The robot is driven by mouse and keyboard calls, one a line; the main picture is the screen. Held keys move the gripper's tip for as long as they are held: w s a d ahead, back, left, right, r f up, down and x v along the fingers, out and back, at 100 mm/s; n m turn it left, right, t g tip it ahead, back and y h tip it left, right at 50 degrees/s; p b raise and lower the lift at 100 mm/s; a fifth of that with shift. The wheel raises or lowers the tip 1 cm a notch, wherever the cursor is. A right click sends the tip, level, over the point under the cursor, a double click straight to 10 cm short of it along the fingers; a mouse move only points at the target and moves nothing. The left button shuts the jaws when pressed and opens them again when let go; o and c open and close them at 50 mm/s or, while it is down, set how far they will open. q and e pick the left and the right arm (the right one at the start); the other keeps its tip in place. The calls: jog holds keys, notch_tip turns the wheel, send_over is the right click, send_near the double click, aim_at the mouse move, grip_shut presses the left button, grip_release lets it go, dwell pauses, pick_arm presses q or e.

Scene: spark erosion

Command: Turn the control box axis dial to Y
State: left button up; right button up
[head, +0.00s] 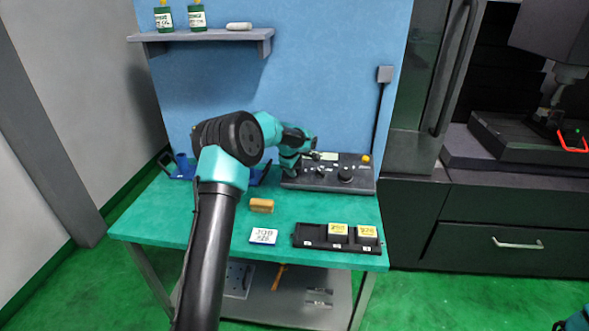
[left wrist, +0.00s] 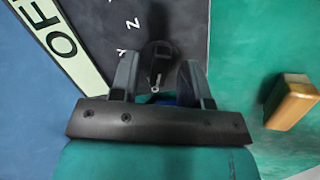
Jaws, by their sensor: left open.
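The dark control box (head: 358,184) sits at the back right of the green bench, with knobs on its sloping top. My left gripper (head: 297,170) is over its left end, pointing down. In the left wrist view, my left gripper (left wrist: 160,82) is open, one finger on each side of a black dial (left wrist: 160,58). I cannot tell whether the fingers touch the dial. Which letter the dial points to is not clear.
A pale strip lettered "OF" (left wrist: 62,45) lies left of the dial. A wooden block (head: 262,205), a white label card (head: 263,237) and a black tray (head: 312,236) with yellow-labelled pieces are on the bench front. A blue holder (head: 182,166) stands at the back left.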

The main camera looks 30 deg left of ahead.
pick_arm(q)
jog(key=shift+f, duration=0.1)
jog(key=shift+c, duration=0.4)
grip_shut()
jog(key=shift+m, duration=0.4)
jog(key=m, duration=0.3)
jog(key=shift+w+g, duration=0.1)
jog(key=shift+g, duration=0.2)
jog(key=m, duration=0.4)
jog(key=shift+m+g, duration=0.3)
jog(key=shift+m, duration=0.1)
jog(key=m+y, duration=0.1)
jog(key=m, duration=0.3)
jog(key=shift+m+g+y, duration=0.3)
jog(key=shift+m, duration=2.1)
